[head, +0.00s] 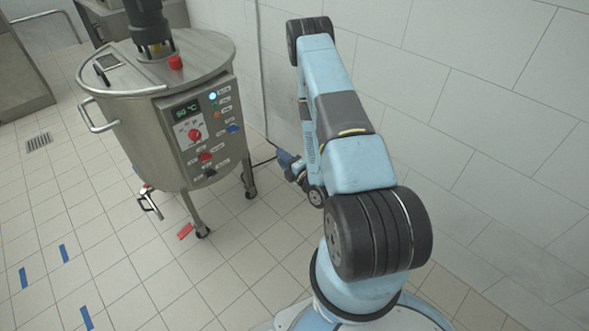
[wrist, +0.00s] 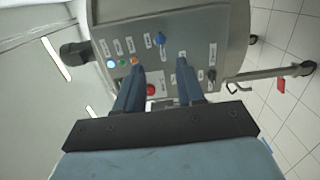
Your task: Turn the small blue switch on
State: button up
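The small blue switch (head: 232,128) is on the right side of the steel tank's control panel (head: 184,150). In the wrist view the blue switch (wrist: 160,39) shows beyond my fingertips, roughly midway between their lines. Its on or off setting is too small to tell. My gripper (wrist: 160,62) is open, with its two blue fingers spread apart and empty. In the head view my gripper (head: 285,157) hangs to the right of the tank, apart from the panel.
The panel also carries a red knob (head: 194,134), another red knob (head: 205,156), a black knob (head: 210,172) and a lit display (head: 186,110). A drain valve (head: 148,203) juts from the tank's lower side. The tiled wall (head: 480,110) stands close to my arm's right.

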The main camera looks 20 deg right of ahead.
jog(key=v, duration=0.6)
jog(key=shift+s, duration=0.1)
jog(key=shift+o, duration=0.4)
jog(key=shift+o, duration=0.8)
jog(key=shift+a, duration=0.1)
jog(key=shift+o, duration=0.7)
jog(key=shift+w+a+f+m, duration=0.1)
jog(key=shift+w+a+m, duration=0.1)
jog(key=shift+w+m, duration=0.3)
jog(key=o, duration=0.3)
jog(key=w+a+m, duration=0.1)
jog(key=w+m, duration=0.1)
jog(key=m, duration=0.1)
jog(key=w+a+m, duration=0.1)
jog(key=w+m, duration=0.1)
jog(key=m, duration=0.1)
jog(key=w+a+f+m, duration=0.1)
jog(key=w+a+m, duration=0.1)
jog(key=shift+w+m+y, duration=0.3)
jog(key=shift+m, duration=0.1)
jog(key=shift+o, duration=0.2)
jog(key=m, duration=0.9)
send_near(236, 131)
jog(key=x, duration=0.9)
jog(key=shift+w+r, duration=0.1)
jog(key=shift+w, duration=0.1)
